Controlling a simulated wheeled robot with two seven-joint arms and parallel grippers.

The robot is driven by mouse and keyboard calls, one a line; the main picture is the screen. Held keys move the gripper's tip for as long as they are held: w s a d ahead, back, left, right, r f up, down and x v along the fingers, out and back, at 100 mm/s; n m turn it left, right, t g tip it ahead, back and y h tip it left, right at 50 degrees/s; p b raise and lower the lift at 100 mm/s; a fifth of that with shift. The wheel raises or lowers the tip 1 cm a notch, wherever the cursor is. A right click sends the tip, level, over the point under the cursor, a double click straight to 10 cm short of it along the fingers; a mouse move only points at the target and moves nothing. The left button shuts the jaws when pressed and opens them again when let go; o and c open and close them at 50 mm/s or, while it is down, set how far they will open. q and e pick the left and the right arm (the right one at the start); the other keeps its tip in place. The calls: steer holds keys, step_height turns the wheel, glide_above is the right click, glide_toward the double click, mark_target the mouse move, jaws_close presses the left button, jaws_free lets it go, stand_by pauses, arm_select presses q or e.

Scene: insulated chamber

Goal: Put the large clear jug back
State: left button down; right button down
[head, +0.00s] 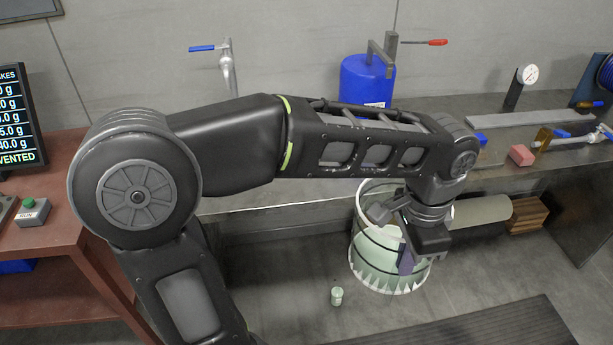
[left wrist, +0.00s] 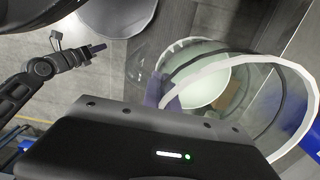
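The large clear jug (head: 361,254) is in front of the bench, right of centre in the head view, with a pale rim, dark bands and a pale green lower part. It also shows in the left wrist view (left wrist: 283,112). My left gripper (head: 405,262) points down at the jug's near right side. Its purple fingers (left wrist: 163,92) sit close together at the rim and look closed on the jug's wall; the exact contact is partly hidden. I cannot tell whether the jug touches the floor. My right gripper (left wrist: 88,50) shows small in the left wrist view, its opening unclear.
A small pale green pot (head: 337,296) stands on the floor left of the jug. A beige cylinder (head: 482,211) and a wooden block (head: 529,214) lie to its right. The bench (head: 300,195) behind carries a blue tank (head: 366,80) and a red block (head: 521,155).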

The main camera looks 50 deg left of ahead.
arm_select(q)
steer(key=w+n, duration=0.2)
steer(key=w, duration=0.2)
steer(key=shift+w+a+f+n, duration=0.15)
steer(key=shift+w+a+n, duration=0.2)
steer(key=shift+n, duration=0.05)
steer(key=w+f+n, duration=0.1)
steer(key=w, duration=0.1)
steer(key=w+f+n, duration=0.1)
steer(key=w, duration=0.1)
steer(key=w+a+f, duration=0.1)
steer(key=shift+w+a+n, duration=0.1)
steer(key=shift+w+n, duration=0.3)
steer(key=w+f+n, duration=0.1)
steer(key=w+f, duration=0.3)
steer(key=f, duration=0.3)
steer(key=shift+w+a+n, duration=0.3)
steer(key=shift+a+n, duration=0.1)
